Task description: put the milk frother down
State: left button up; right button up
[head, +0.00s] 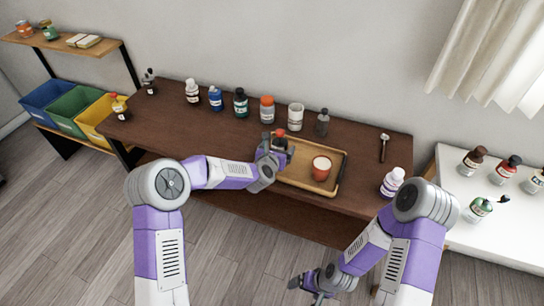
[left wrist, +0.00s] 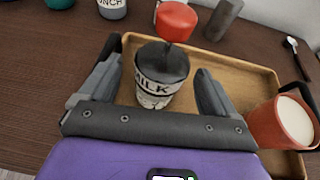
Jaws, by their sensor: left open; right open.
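The milk frother (head: 280,133) is a dark-topped container with a red knob. Its MILK label shows in the left wrist view (left wrist: 155,92). It stands in the left part of the wooden tray (head: 333,158), which also shows in the left wrist view (left wrist: 238,85). My left gripper (head: 276,147) is open, with one finger on each side of the frother and a visible gap at the right finger. Contact at the left finger is hard to tell. My right gripper (head: 308,286) is open and empty, low in front of the table.
A red cup (head: 321,168) with white contents stands on the tray, right of the frother. Several bottles line the table's back edge. A white bottle (head: 391,182) stands at the right end, near a spoon-like tool (head: 384,147).

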pick_arm(q)
jog(key=v, duration=0.9)
jog(key=shift+s+p, duration=0.35)
jog(key=shift+s, duration=0.05)
jog(key=shift+a+r, duration=0.1)
